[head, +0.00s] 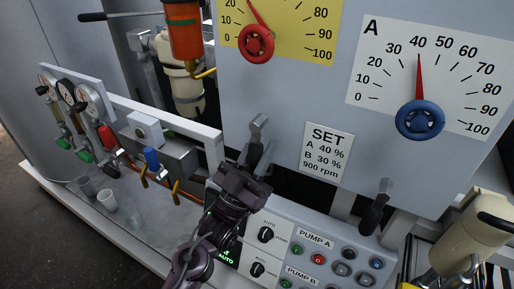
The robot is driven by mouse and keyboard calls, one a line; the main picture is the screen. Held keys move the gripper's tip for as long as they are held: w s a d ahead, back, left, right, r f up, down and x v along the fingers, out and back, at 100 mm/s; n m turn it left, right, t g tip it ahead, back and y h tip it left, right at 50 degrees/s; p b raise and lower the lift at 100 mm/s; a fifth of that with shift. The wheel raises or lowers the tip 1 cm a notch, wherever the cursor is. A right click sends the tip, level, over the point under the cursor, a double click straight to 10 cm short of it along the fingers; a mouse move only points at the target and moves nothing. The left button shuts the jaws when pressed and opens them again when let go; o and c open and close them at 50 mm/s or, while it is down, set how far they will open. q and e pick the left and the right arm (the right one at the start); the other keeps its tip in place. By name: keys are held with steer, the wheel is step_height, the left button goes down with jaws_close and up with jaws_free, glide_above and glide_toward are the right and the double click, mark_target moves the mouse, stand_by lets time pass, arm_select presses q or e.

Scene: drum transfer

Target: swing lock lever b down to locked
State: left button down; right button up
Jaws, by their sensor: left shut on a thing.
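A lock lever (259,129) stands in front of the grey panel, below the yellow dial. Its upper part is grey metal and its lower part is dark. No letter shows on it, but it is the lever at the yellow dial's side, away from the dial marked A. My left gripper (253,164) comes up from below and is shut on this lever; the jaws hide part of it. A second, similar lever (374,212) with a black handle stands to the right, below dial A, with nothing touching it. My right gripper is not in view.
A pump box (315,240) with knobs and buttons lies just right of my left arm. A beige cylinder (468,235) stands at lower right.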

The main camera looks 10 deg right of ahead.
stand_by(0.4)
arm_select(q)
steer(key=c, duration=1.1)
jaws_free()
steer(key=b+v, duration=0.2)
steer(key=v, duration=0.5)
steer(key=shift+s+a+f, duration=0.1)
steer(key=shift+s+f, duration=0.1)
steer(key=shift+f, duration=0.05)
